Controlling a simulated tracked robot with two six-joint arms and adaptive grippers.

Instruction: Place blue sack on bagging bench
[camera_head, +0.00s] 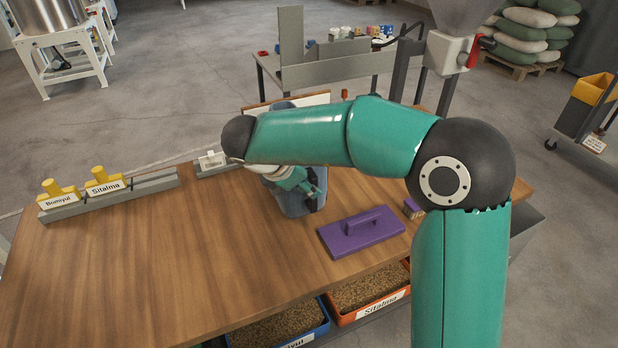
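A blue-grey upright object (293,207), which may be the blue sack, stands at the far part of the wooden bench (190,255). My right arm crosses in front of it and hides its middle; a bit of its top shows above the arm. My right gripper (312,190) is at the near face of this object, partly hidden by my arm. I cannot tell whether its fingers are open or hold the object. My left gripper is not in view. Which bench is the bagging bench is not marked in this view.
A purple handled plate (361,232) and small purple block (412,208) lie to the right. Yellow-topped labelled pieces (105,183) sit in a grey rack at left. Grain trays (370,300) are below the front edge. The bench's left and middle are clear. Another table (340,70) stands behind.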

